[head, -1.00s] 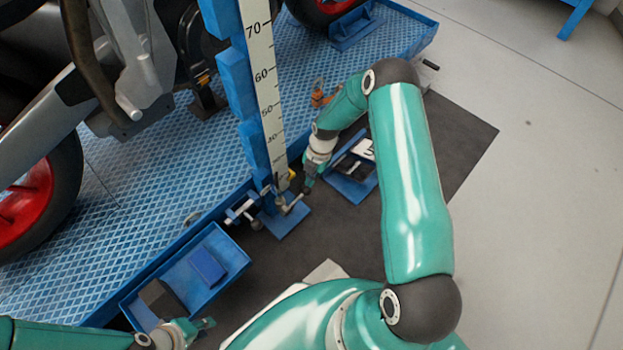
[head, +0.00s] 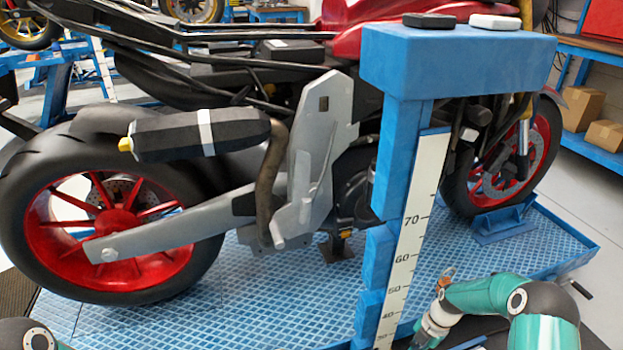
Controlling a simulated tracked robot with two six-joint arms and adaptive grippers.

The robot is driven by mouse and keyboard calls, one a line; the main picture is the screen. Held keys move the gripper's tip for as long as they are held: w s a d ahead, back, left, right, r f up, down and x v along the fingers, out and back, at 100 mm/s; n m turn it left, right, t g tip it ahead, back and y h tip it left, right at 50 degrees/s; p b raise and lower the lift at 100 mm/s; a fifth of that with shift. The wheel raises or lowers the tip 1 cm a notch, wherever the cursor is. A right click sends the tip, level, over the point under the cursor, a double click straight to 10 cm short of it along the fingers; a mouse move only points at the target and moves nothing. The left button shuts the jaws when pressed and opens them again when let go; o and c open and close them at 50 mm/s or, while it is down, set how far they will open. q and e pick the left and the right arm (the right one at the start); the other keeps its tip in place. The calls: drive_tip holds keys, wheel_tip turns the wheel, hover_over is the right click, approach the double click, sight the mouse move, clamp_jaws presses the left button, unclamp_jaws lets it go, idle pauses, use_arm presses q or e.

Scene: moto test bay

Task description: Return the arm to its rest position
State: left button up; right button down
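My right arm (head: 490,300) shows in teal and dark grey at the bottom right of the head view, bent at a dark joint. Its pale wrist (head: 435,325) points down beside the blue post, and its gripper is at or below the bottom edge, too little shown to judge. Only a dark joint and a bit of teal of my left arm (head: 28,338) show in the bottom left corner. My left gripper is out of view.
A motorcycle (head: 210,140) with red wheels stands on a blue patterned platform (head: 270,285). A blue post (head: 383,270) with a ruler scale (head: 410,240) rises close to my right wrist. Its top carries a black (head: 428,20) and a white block (head: 495,22). A shelf with boxes (head: 580,108) stands far right.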

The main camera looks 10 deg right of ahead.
drive_tip(key=s+a+m+g+y, duration=0.15)
drive_tip(key=s+a, duration=0.35)
drive_tip(key=a, duration=0.5)
drive_tip(key=s+a+m, duration=0.3)
drive_tip(key=s+a, duration=0.3)
drive_tip(key=a, duration=0.3)
drive_tip(key=s+a+m, duration=0.5)
drive_tip(key=s+m, duration=0.5)
drive_tip(key=m, duration=0.3)
wheel_tip(320, 180, up, 37)
drive_tip(key=w+m+t+p, duration=0.1)
drive_tip(key=m+p, duration=0.6)
drive_tip(key=p, duration=2.9)
drive_tip(key=shift+w+d+m+t, duration=0.2)
drive_tip(key=shift+m+t, duration=0.15)
drive_tip(key=shift+t, duration=0.2)
